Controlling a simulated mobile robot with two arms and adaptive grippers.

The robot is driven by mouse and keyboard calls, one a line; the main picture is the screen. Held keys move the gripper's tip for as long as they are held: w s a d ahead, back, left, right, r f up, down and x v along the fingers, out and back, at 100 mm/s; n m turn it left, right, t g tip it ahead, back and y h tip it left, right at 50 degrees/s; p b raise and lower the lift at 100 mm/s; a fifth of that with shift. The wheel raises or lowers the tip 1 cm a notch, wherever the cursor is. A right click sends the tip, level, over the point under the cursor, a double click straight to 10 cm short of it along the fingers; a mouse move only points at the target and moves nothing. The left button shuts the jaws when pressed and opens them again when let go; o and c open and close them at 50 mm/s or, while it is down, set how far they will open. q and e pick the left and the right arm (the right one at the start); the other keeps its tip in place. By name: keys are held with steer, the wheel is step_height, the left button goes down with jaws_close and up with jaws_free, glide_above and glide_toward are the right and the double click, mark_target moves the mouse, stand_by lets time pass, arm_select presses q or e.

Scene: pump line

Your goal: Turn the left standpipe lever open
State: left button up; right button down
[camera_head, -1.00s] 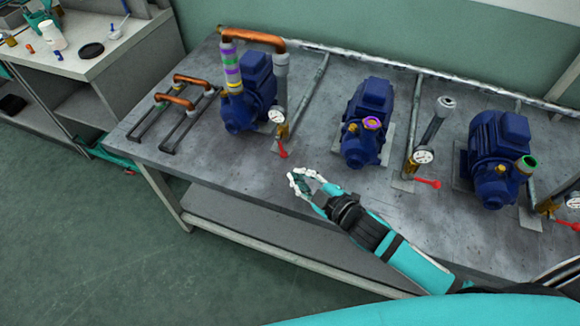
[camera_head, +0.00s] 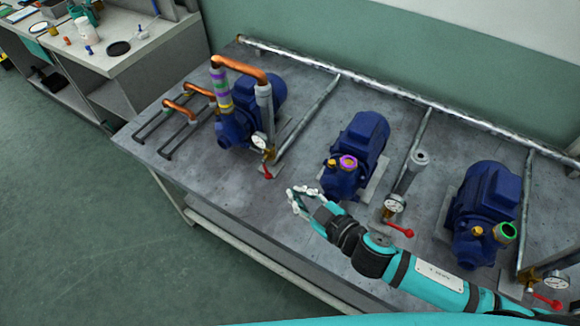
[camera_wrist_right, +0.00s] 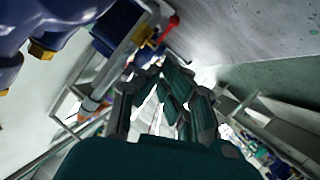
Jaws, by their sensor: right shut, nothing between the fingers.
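The left standpipe lever (camera_head: 265,173) is a small red handle at the foot of the left standpipe (camera_head: 265,101), below a round gauge (camera_head: 259,141). It points down toward the table's front edge. My right gripper (camera_head: 292,198) is just right of and below it in the head view, apart from it. The gripper is shut and empty. In the right wrist view its dark fingers (camera_wrist_right: 165,88) come together mid-picture. A red lever (camera_wrist_right: 170,27) on a brass valve (camera_wrist_right: 144,36) shows beyond them. My left gripper is not in view.
Blue pumps (camera_head: 362,140) stand along the grey table (camera_head: 310,150). The middle standpipe (camera_head: 411,172) has its own red lever (camera_head: 399,229), close to my right forearm. A side bench (camera_head: 130,62) stands at far left.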

glide_toward(266, 171)
steer(key=a+r, duration=0.2)
steer(key=shift+w+a+r+p, duration=0.25)
steer(key=shift+a+r+p, duration=0.05)
steer(key=shift+a+p, duration=0.1)
steer(key=x, duration=0.3)
steer(key=shift+w+d+f, duration=0.15)
steer(key=shift+w, duration=0.05)
steer(key=shift+w+f+b, duration=0.15)
steer(key=shift+w+f, duration=0.15)
steer(key=shift+f, duration=0.3)
steer(key=shift+w+f+b, duration=0.15)
steer(key=shift+w+f, duration=0.15)
steer(key=shift+f, duration=0.3)
steer(key=shift+w+d+f, duration=0.1)
steer(key=shift+w+f, duration=0.2)
steer(key=shift+f, duration=0.1)
steer(key=shift+w+f+b, duration=0.15)
steer(key=shift+f+b, duration=0.15)
steer(key=shift+f, duration=0.05)
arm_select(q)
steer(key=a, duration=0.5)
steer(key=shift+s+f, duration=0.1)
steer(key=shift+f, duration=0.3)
arm_select(e)
steer(key=shift+w+a+f, duration=0.15)
steer(key=shift+a, duration=0.2)
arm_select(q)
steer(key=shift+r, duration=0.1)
